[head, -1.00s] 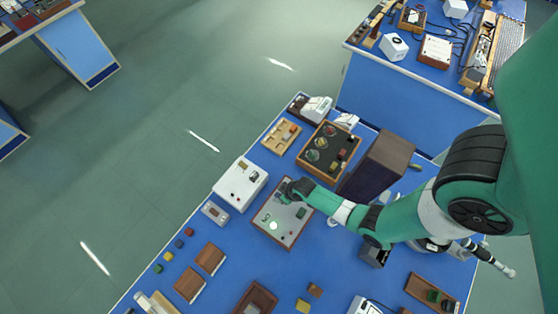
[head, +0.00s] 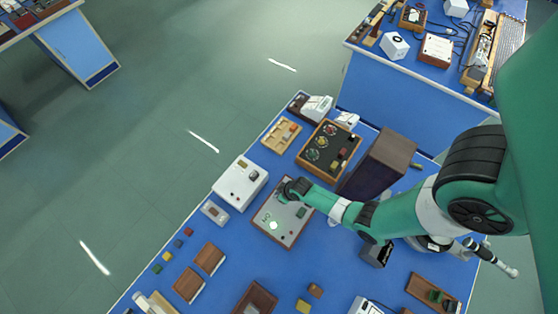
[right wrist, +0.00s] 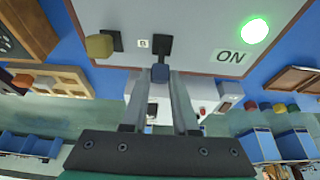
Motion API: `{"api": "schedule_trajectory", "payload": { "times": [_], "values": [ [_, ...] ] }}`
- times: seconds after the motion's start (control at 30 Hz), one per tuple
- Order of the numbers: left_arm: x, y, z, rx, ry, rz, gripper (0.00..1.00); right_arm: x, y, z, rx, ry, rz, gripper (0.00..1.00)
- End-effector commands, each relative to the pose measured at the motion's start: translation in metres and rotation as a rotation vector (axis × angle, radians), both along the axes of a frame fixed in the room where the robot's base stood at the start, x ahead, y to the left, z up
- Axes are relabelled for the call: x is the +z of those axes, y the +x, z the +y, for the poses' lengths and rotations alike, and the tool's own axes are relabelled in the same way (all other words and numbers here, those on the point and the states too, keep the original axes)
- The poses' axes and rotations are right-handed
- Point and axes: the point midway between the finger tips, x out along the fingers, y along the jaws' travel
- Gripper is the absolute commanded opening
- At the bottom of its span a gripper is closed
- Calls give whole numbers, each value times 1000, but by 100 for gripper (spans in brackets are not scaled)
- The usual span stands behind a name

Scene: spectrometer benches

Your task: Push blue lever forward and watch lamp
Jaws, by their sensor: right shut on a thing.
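The grey panel (head: 290,222) in a wooden frame lies on the blue bench under my right gripper (head: 287,190). In the right wrist view my right gripper (right wrist: 160,88) is shut on the blue lever's knob (right wrist: 160,73). The lever's dark base sits on the panel beside a "B" label. A second lever with a yellow knob (right wrist: 99,46) stands beside it, clear of the fingers. The lamp (head: 273,225) also looks bright in the head view. My left gripper is not seen.
A white box (head: 240,183) stands left of the panel. A wooden tray with dials (head: 329,147) and a tall dark brown box (head: 379,163) stand behind and to the right. Brown blocks (head: 209,259) and small coloured cubes lie at the front left.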

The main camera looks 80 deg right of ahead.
Motion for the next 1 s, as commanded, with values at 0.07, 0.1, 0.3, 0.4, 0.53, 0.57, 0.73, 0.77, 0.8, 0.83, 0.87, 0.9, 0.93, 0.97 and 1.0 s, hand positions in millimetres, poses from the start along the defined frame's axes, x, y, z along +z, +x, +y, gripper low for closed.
{"api": "schedule_trajectory", "payload": {
  "times": [0.07, 0.1, 0.3, 0.4, 0.53, 0.57, 0.73, 0.77, 0.8, 0.83, 0.87, 0.9, 0.93, 0.97, 1.0],
  "values": [
    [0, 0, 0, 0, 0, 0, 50, 0, 0, 0, 0, -1, -3, 0],
    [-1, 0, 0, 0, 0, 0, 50, 0, -1, 0, 0, -2, -6, 0],
    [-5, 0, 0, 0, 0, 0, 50, -1, -4, 2, -1, -20, -51, 0],
    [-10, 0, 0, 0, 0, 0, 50, -2, -8, 3, -1, -37, -97, 0],
    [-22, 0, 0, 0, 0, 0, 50, -5, -14, 5, -1, -70, -180, 0],
    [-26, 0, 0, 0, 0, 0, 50, -6, -15, 6, -2, -79, -203, 0],
    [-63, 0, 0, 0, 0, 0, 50, -12, -23, 9, -3, -134, -343, 0],
    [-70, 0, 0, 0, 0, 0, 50, -13, -25, 9, -3, -142, -365, 0],
    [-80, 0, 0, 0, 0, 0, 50, -14, -26, 10, -3, -154, -394, 0],
    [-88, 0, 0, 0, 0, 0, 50, -14, -27, 10, -2, -162, -414, 0],
    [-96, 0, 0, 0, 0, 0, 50, -15, -28, 11, -2, -169, -432, 0],
    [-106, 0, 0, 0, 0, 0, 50, -16, -29, 11, -3, -179, -457, 0],
    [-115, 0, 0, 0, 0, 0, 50, -17, -30, 11, -4, -186, -475, 0],
    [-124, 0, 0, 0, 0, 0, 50, -18, -31, 12, -3, -192, -492, 0],
    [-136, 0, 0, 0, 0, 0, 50, -19, -33, 12, -3, -200, -514, 0]
  ]
}}
